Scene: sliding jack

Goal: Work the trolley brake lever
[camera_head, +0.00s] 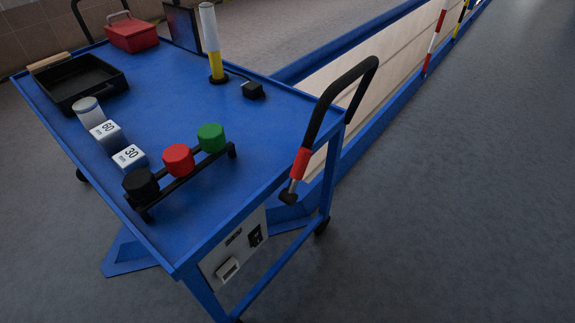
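The blue trolley (245,130) stands at the left and centre of the head view. A black curved push handle (349,88) rises from its right end. At the handle's near end there is a red sleeve (300,163), with a short grey rod below it ending in a black knob (288,198). This looks like the brake lever, but I cannot tell for certain, nor whether the brake is on. Neither of my grippers is in view, and nothing touches the handle.
On the trolley top are a rack with black (140,184), red (178,159) and green (211,137) knobs, weights (128,157), a black tray (86,92), a red box (132,34) and a yellow-white post (216,67). A blue-framed barrier (365,126) runs behind. Grey floor at right is clear.

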